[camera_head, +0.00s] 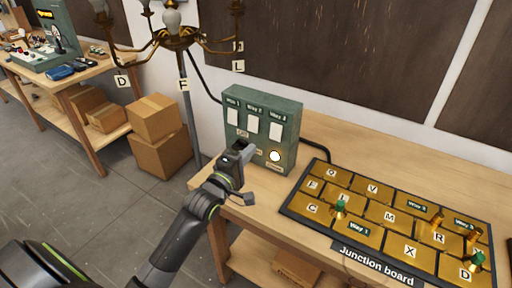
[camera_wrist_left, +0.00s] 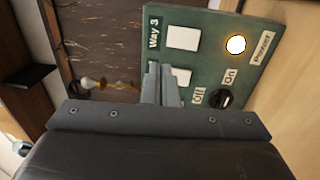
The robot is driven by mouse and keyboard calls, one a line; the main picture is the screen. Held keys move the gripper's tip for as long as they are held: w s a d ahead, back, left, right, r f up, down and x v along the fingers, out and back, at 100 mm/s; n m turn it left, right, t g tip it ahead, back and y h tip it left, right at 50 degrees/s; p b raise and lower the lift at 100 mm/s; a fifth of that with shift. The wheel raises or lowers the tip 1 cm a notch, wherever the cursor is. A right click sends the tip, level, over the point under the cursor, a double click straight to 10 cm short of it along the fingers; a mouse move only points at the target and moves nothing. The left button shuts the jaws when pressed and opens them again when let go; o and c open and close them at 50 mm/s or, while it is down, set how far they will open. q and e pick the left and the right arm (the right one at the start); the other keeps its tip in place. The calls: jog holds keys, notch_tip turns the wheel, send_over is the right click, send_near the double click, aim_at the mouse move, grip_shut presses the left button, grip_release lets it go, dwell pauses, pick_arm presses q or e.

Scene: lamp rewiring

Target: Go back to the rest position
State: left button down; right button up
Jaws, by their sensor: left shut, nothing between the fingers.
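My left gripper (camera_head: 238,152) is in front of the green switch box (camera_head: 285,112), close to its lower front. In the left wrist view its fingers (camera_wrist_left: 160,84) are together with nothing between them. The box stands upright on the wooden table and carries white switches labelled Way 1, Way 2 and Way 3. A round power light (camera_wrist_left: 236,45) glows on the panel. A black knob (camera_wrist_left: 224,98) sits between the On and Off labels in the left wrist view. My right gripper shows in neither view.
The junction board (camera_head: 392,222) with brass plates and green-topped pegs lies on the table at the right. A brass chandelier (camera_head: 178,36) with hanging letter tags stands behind on the left. Cardboard boxes (camera_head: 160,140) and another workbench (camera_head: 75,72) are at the left. Grey floor is open.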

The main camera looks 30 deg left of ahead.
pick_arm(q)
jog(key=shift+s, duration=0.55)
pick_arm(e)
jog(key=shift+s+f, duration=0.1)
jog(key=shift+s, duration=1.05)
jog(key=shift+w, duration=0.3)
